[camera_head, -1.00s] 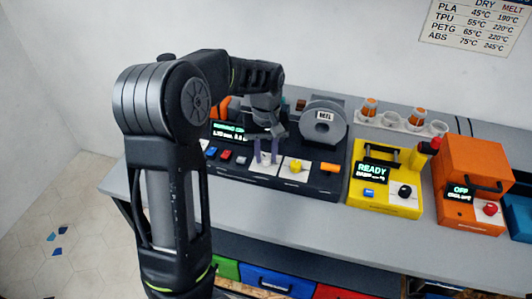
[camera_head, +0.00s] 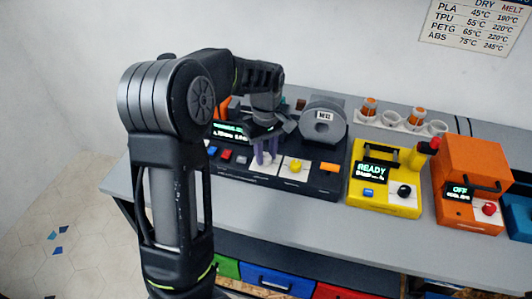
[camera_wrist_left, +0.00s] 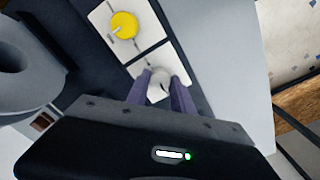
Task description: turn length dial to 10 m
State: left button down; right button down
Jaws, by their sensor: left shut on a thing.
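My left gripper (camera_head: 267,151) reaches down over the black machine (camera_head: 315,181) on the bench. Its two purple-grey fingers are shut on a white dial (camera_wrist_left: 159,82), which sits on a white plate; in the head view the dial (camera_head: 264,159) shows only partly between the fingers. A yellow dial (camera_wrist_left: 124,26) with a pale pointer sits on the neighbouring white plate, and it also shows in the head view (camera_head: 296,166). The machine's lit display (camera_head: 228,132) is partly hidden by my gripper and its text is too small to read. My right gripper is not in view.
A grey spool (camera_head: 323,124) stands behind the dials. Blue and red buttons (camera_head: 227,154) lie left of my gripper, an orange button (camera_head: 329,167) to the right. A yellow machine (camera_head: 385,180) and an orange machine (camera_head: 470,180) stand further right.

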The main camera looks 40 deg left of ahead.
aim_at(266, 157)
pick_arm(q)
jog(key=shift+w, duration=0.1)
jog(key=c, duration=1.1)
grip_release()
notch_tip(266, 157, up, 8)
jog(key=shift+f+b, duration=0.1)
jog(key=shift+b, duration=0.3)
